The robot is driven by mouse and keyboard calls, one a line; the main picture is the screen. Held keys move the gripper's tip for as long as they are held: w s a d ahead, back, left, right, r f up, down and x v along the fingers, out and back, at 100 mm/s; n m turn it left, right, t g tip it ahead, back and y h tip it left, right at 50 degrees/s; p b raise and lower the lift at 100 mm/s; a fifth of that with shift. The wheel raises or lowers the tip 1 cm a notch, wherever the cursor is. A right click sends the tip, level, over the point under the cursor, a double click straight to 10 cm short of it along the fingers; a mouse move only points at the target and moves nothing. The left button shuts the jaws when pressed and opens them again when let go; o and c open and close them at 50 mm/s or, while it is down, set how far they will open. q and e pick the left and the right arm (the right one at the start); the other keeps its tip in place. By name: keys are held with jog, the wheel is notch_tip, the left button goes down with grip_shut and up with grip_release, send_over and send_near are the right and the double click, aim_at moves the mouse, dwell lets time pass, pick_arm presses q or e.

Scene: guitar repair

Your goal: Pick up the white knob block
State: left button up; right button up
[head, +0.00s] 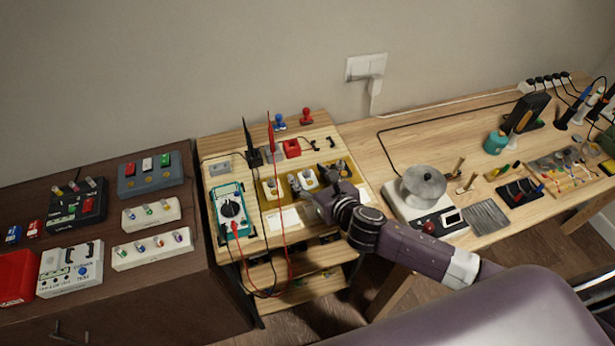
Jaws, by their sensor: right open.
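A yellow tray (287,203) on the light wooden bench holds a few small blocks with knobs. One white block (272,188) sits at its left end, and another white knob block (307,180) sits near its middle, close to my fingers. My right gripper (311,179) is open over the middle and right of the tray, its fingers pointing toward the back left. The fingers partly hide the tray's right part, and I cannot tell whether they touch a block. My left gripper is not in view.
A teal meter (231,209) with red and black leads stands left of the tray. A red block (292,148) lies behind it. White strips with coloured knobs (152,248) lie on the dark cabinet. A scale with a round metal pan (424,182) stands right of my arm.

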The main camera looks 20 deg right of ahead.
jog(key=shift+w, duration=0.1)
jog(key=c, duration=1.3)
